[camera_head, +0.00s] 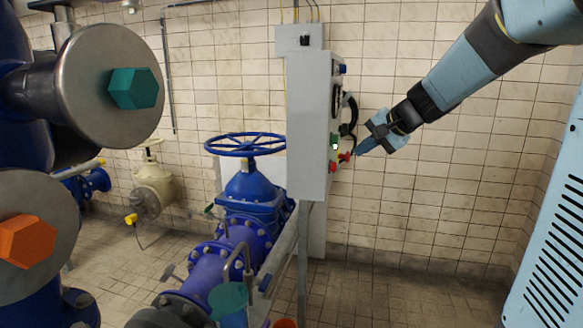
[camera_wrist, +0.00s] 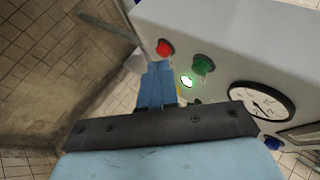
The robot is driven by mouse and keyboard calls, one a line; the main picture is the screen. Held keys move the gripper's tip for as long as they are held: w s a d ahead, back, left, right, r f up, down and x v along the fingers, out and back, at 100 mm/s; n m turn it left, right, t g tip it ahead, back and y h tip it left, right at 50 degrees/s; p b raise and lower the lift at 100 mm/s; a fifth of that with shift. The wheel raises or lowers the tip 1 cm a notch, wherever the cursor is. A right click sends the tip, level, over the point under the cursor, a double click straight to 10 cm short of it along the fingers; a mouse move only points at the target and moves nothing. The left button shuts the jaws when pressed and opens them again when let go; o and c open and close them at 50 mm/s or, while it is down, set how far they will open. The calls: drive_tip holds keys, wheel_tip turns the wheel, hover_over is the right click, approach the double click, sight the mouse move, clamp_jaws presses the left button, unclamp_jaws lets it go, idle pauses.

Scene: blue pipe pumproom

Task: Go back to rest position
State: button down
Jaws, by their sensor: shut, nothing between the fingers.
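My gripper (camera_head: 362,149) is at the end of my light-blue arm, in front of the right-hand face of a grey control box (camera_head: 308,125). Its blue fingers are together and empty in the wrist view (camera_wrist: 157,75). The fingertips are close to the red button (camera_wrist: 165,48) and the green button (camera_wrist: 203,65) on the panel. I cannot tell whether they touch anything. A lit green-white lamp (camera_wrist: 187,81) shows just right of the fingers. A red knob (camera_head: 345,157) shows beside the fingertips in the head view.
A round gauge (camera_wrist: 262,101) sits on the panel. A blue valve handwheel (camera_head: 245,144) on a blue pipe stands left of the box. Large flanges with a teal hex (camera_head: 135,89) and an orange hex (camera_head: 27,241) are at the far left. The tiled floor right of the box is clear.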

drive_tip(key=s+d+f+n+g+h, duration=0.1)
drive_tip(key=s+f+n+h, duration=0.2)
drive_tip(key=s, duration=1.1)
drive_tip(key=s+d+f+n+g+h, duration=0.1)
drive_tip(key=s+f+n+h, duration=0.2)
drive_tip(key=s, duration=1.1)
drive_tip(key=shift+n, duration=0.4)
drive_tip(key=shift+d, duration=0.1)
